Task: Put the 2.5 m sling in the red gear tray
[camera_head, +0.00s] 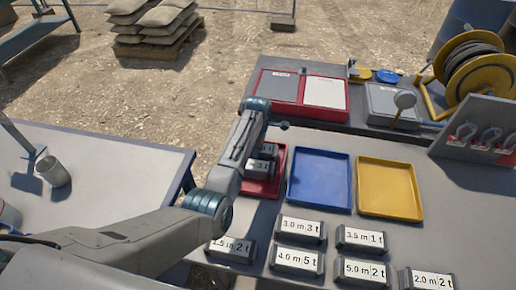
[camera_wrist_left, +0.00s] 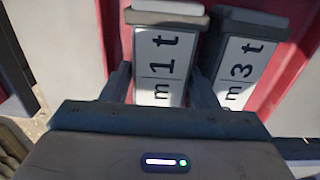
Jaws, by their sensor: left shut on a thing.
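The red gear tray (camera_head: 270,192) sits at the left end of the grey bench, partly hidden by my left arm. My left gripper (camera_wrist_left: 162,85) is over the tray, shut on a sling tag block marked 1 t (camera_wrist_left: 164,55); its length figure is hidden. Beside it lies another block marked 3 t (camera_wrist_left: 244,62), seen also in the head view (camera_head: 261,170). I cannot tell whether the held block touches the tray floor. A block ending in .5 m 2 t (camera_head: 232,249) stands at the bench's front left; its first digit is unclear. My right gripper is not in view.
Blue (camera_head: 319,178) and yellow (camera_head: 389,188) trays to the right look empty. Several labelled blocks, such as 3.0 m 3 t (camera_head: 300,228) and 5.0 m 2 t (camera_head: 364,271), stand in front. A yellow hose reel (camera_head: 470,70) is at the back right.

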